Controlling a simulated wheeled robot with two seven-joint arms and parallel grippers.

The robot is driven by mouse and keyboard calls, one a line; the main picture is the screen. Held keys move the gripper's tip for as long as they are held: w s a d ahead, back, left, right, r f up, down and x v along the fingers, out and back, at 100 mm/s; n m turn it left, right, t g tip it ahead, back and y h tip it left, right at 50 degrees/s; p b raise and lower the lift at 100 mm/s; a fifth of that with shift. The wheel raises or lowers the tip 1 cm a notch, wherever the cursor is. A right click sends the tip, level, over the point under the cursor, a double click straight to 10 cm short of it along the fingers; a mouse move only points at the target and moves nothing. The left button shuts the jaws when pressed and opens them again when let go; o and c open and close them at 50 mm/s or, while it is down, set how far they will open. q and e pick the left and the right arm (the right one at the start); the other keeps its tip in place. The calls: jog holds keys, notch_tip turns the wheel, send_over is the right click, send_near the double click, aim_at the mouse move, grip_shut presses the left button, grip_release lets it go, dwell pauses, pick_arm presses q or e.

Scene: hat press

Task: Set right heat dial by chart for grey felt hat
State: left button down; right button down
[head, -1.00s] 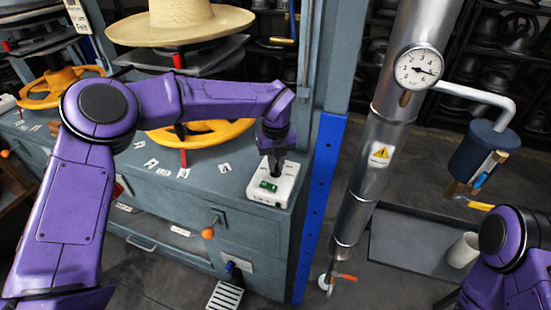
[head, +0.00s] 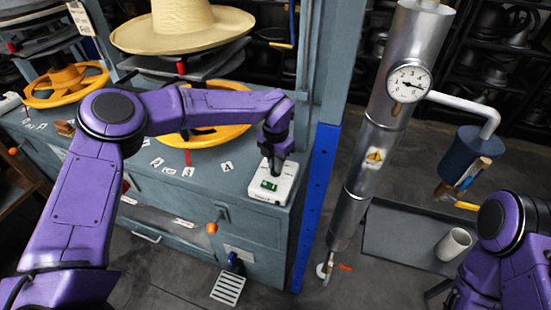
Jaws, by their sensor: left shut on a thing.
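A white control box (head: 285,190) with a green switch (head: 269,185) stands on the right end of the grey-blue bench. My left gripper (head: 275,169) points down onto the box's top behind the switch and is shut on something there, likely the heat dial. The gripper hides the dial, so I cannot read its setting. A paper chart (head: 80,18) is partly in view at the upper left, too small to read. A straw-coloured wide-brimmed hat (head: 182,28) sits on the press behind my left arm. I see no grey hat. My right gripper is out of view.
Yellow handwheels (head: 66,86) stand under the presses. Small letter cards (head: 188,172) lie on the bench. A blue post (head: 315,200) and a steel pipe with a gauge (head: 408,84) rise right of the box. A cup (head: 453,244) stands on a grey tray at right.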

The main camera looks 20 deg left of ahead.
pick_arm(q)
jog(key=shift+r+m+p, duration=0.1)
jog(key=shift+m+p, duration=0.65)
jog(key=shift+m, duration=1.15)
jog(key=c, duration=1.2)
grip_release()
jog(key=shift+o, duration=0.2)
notch_tip(320, 180, up, 10)
jog(key=b, duration=0.2)
jog(key=shift+r, duration=0.25)
